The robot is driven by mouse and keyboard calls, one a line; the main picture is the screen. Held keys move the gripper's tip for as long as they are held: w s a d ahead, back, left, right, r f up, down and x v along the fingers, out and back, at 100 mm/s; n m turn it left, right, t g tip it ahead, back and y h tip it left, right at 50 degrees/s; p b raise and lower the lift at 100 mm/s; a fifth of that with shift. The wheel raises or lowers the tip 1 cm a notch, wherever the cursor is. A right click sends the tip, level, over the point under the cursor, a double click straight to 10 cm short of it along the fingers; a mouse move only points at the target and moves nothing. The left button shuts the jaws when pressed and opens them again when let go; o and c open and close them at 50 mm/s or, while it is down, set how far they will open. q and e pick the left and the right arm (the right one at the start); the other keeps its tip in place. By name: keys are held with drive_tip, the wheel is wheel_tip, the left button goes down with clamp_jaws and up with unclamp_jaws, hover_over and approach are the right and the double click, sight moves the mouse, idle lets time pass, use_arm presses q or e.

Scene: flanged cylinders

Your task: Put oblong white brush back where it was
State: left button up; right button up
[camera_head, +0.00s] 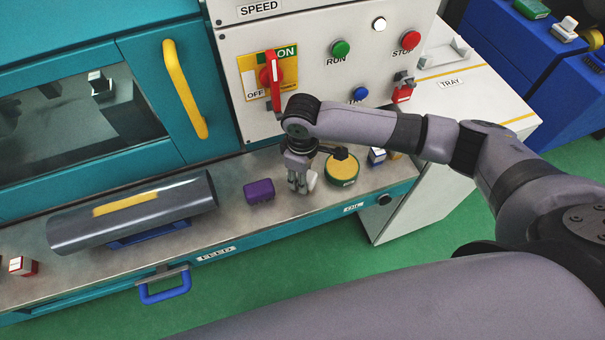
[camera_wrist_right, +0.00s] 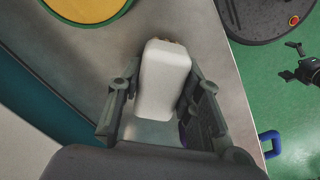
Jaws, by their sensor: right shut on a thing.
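The oblong white brush (camera_wrist_right: 163,80) is between the two fingers of my right gripper (camera_wrist_right: 160,98) in the right wrist view. The fingers are shut on its sides. I cannot tell whether the brush touches the bench.
A purple block (camera_head: 259,191) lies just left of the gripper. A green round part with a yellow top (camera_head: 342,168) stands close at its right. A dark cylinder (camera_head: 140,213) lies further left. The control panel (camera_head: 315,60) rises behind.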

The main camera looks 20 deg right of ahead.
drive_tip(key=o, duration=1)
drive_tip(key=shift+f, duration=0.1)
drive_tip(key=shift+o, duration=0.2)
wheel_tip(320, 180, up, 12)
drive_tip(key=b, duration=0.1)
drive_tip(key=shift+r, duration=0.2)
